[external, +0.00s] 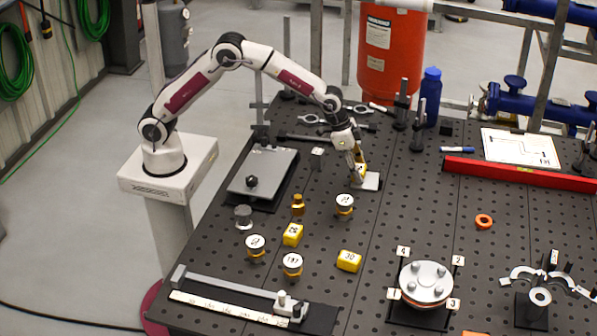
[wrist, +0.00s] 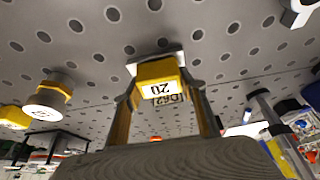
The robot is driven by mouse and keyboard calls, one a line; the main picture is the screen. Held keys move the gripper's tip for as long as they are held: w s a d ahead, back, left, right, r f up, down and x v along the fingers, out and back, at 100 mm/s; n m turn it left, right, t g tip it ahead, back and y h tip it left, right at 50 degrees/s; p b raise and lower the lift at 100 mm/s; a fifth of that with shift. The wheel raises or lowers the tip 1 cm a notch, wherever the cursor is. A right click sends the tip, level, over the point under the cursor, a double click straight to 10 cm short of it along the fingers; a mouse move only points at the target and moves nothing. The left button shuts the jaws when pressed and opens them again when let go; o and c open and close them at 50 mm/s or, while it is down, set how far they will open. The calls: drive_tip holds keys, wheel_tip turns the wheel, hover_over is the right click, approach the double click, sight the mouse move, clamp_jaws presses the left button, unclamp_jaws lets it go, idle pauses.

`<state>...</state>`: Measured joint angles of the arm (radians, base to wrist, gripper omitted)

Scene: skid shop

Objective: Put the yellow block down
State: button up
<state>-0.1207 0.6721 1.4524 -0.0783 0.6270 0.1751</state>
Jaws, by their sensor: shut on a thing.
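My gripper (external: 357,168) is shut on a yellow block (wrist: 158,74), with one finger on each side of it. The block bears a white label reading 20 in the wrist view, where my gripper (wrist: 163,90) shows from behind. In the external view the block is mostly hidden by the fingers. A small white plate (external: 371,182) lies at the fingertips, and its edge (wrist: 151,54) shows right by the block. I cannot tell whether the block touches the plate. Two other yellow blocks, one at centre (external: 292,235) and one marked 30 (external: 349,261), lie on the table.
Several round labelled brass pieces stand nearby, the closest (external: 345,204) just in front of my gripper. A grey plate with a knob (external: 262,172) lies to the left. A red bar (external: 520,174) lies at right. The perforated table (external: 420,222) is clear to the right of the plate.

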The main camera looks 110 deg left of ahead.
drive_tip(key=shift+f, duration=0.1)
drive_tip(key=o, duration=1.2)
drive_tip(key=v, duration=1.2)
idle(0.3)
